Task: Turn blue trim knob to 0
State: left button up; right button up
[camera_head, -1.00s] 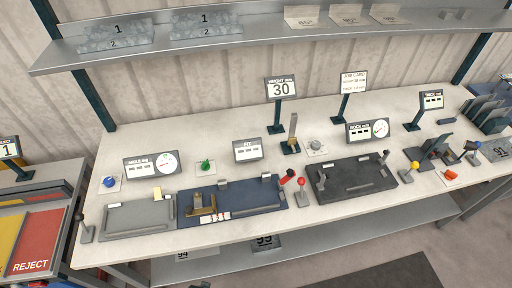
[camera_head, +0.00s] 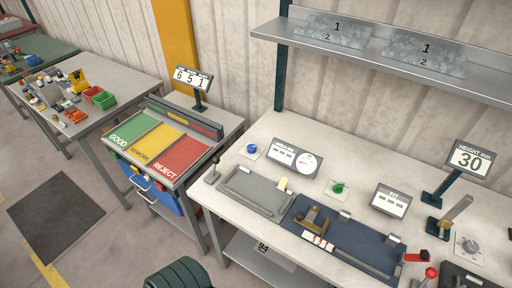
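The blue trim knob (camera_head: 251,148) sits on a small white plate at the far left of the workbench (camera_head: 262,126), left of the angle display (camera_head: 294,158) with its round dial. The knob is small here and I cannot read its setting or any scale. Neither of my grippers is in view.
A green knob (camera_head: 338,187) and a grey tray (camera_head: 254,193) are near the blue knob. A blue mat (camera_head: 345,236) with a brass part lies to the right. A sorting stand (camera_head: 181,155) with green, yellow and red panels stands left, across a narrow gap. A shelf (camera_head: 380,55) hangs above the bench.

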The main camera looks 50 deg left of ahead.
aim_at(251, 148)
jog(key=u, duration=1.6)
